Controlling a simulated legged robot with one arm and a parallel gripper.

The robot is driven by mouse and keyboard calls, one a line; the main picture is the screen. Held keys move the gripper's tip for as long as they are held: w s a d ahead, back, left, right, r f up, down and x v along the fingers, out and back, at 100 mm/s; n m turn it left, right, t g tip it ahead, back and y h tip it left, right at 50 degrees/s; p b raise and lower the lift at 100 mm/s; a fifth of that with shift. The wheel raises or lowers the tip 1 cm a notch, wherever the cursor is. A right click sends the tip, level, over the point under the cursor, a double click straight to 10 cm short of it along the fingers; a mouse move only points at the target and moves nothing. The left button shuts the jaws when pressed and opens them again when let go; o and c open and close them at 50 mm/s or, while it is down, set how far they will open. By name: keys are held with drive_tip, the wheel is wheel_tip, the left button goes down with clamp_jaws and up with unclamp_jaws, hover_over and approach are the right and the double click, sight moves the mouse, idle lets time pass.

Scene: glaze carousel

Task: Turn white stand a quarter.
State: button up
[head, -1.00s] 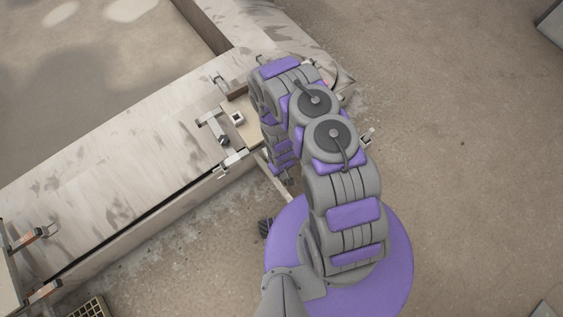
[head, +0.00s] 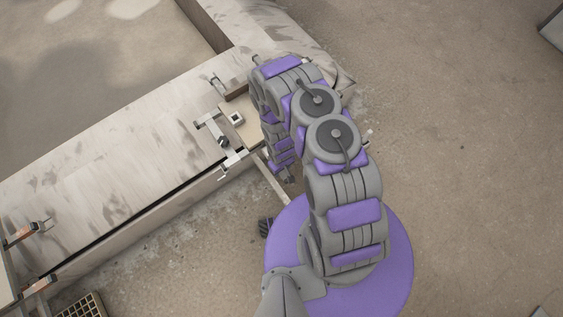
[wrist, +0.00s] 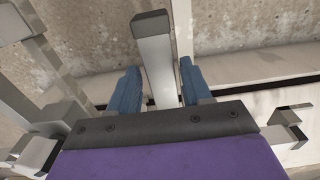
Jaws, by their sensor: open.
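In the wrist view the two blue fingers of my gripper (wrist: 160,67) are apart. A pale grey bar (wrist: 158,66) with a dark end cap stands between them. I see gaps on both sides of the bar, so the fingers look beside it, not clamped on it. In the head view a pale bar (head: 272,182) juts from the bench edge beside my lowered arm, whose end is mostly hidden. A light board (head: 245,131) with a small square white piece (head: 236,119) lies left of my arm. I cannot tell which part is the white stand.
A long, pale stained bench (head: 110,150) runs diagonally on the left. Metal clamp-like fittings (head: 222,142) sit beside the board. Orange-marked clamps (head: 40,284) and a gridded crate (head: 82,306) are at lower left. Bare floor (head: 460,150) lies open on the right.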

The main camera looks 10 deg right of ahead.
drive_tip(key=shift+o, duration=0.6)
drive_tip(key=shift+s, duration=0.15)
wheel_tip(320, 180, up, 17)
drive_tip(key=p, duration=0.4)
drive_tip(key=shift+r, duration=0.15)
